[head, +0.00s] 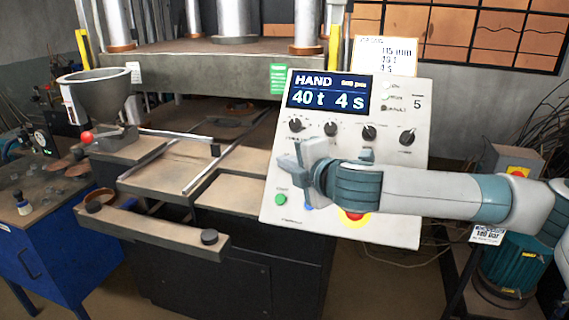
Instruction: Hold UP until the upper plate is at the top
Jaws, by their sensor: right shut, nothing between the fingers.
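The press's upper plate (200,62) is a wide grey slab across the top of the view, with steel columns around it and an open gap beneath it. The control panel (400,232) is a tilted white box; its display (328,94) reads HAND, 40 t, 4 s. My right gripper (297,162) is shut and empty, in front of the panel's lower left, below the knobs. It hides part of the button area, and I cannot tell whether it touches a button. No UP label is legible. My left gripper is out of view.
A green START button (281,199), a partly hidden blue button (309,208) and a red-on-yellow stop button (353,216) are on the panel near my gripper. A grey hopper (97,92) and a red-knobbed lever stand left. A blue cabinet (45,262) is at the lower left.

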